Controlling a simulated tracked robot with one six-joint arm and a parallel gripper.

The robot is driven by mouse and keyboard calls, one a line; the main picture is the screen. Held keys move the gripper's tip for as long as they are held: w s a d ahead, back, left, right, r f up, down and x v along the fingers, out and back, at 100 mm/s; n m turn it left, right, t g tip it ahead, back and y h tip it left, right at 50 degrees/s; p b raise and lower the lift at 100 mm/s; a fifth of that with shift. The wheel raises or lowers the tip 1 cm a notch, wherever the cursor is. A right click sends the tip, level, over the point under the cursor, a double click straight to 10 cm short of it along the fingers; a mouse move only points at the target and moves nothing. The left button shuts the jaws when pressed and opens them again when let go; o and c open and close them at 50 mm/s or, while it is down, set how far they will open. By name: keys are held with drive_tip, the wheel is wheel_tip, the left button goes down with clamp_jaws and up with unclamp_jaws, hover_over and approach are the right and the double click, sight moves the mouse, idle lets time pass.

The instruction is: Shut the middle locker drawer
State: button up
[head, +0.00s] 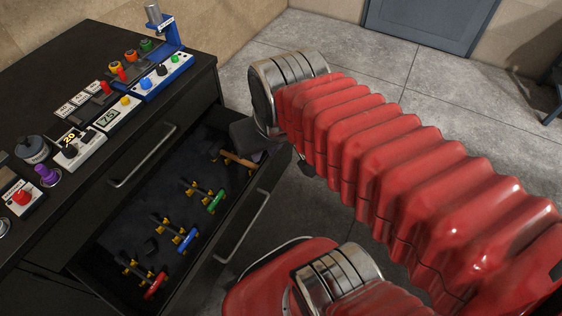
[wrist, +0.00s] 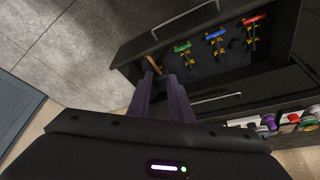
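The middle locker drawer, with its dark front (head: 262,205) and long metal handle (head: 243,228), is pulled well out of the black cabinet (head: 205,95). In the wrist view the drawer front (wrist: 215,22) and its handle (wrist: 184,17) are at the top. Inside lie tools with red, blue and green parts and a wooden-handled tool (head: 238,160). My gripper (wrist: 163,75) shows two purple fingers with a gap between them, nothing visibly held. The fingertips appear over the drawer's end near the wooden handle; contact cannot be told.
A closed drawer above has its own handle (head: 142,156). The cabinet top carries several control boxes, including a blue stand (head: 165,32) and a purple knob (head: 46,174). Grey tiled floor (head: 400,65) is open behind my arm, with a grey-blue door (head: 430,22) beyond.

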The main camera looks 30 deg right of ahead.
drive_tip(key=d+f+m+g, duration=0.1)
drive_tip(key=d+f, duration=0.1)
drive_tip(key=d+f+g, duration=0.1)
drive_tip(key=f, duration=0.1)
drive_tip(key=d+f+m, duration=0.1)
drive_tip(key=d+f, duration=0.1)
drive_tip(key=shift+w+d+f+m+g, duration=0.2)
drive_tip(key=shift+w+d+m+g, duration=0.1)
drive_tip(key=shift+d+g, duration=0.1)
clamp_jaws()
drive_tip(key=d+f+m+t+y, duration=0.1)
drive_tip(key=d+f+m+y, duration=0.25)
drive_tip(key=f+m, duration=0.4)
drive_tip(key=d+f+m+t+y, duration=0.1)
drive_tip(key=d+f+m+y, duration=0.3)
drive_tip(key=f, duration=0.6)
drive_tip(key=d+f+m+t+y, duration=0.1)
drive_tip(key=d+f+m+y, duration=0.2)
drive_tip(key=f+m+y, duration=0.45)
drive_tip(key=w+d+f+m+t+h, duration=0.25)
drive_tip(key=d+f+m+t, duration=0.2)
drive_tip(key=f+t, duration=0.3)
drive_tip(key=w+d+r+m+t+h, duration=0.2)
drive_tip(key=w+d+t+h, duration=0.1)
drive_tip(key=w+d, duration=0.1)
drive_tip(key=shift+d, duration=0.8)
drive_tip(key=shift+r+m, duration=0.1)
drive_tip(key=shift+m, duration=0.15)
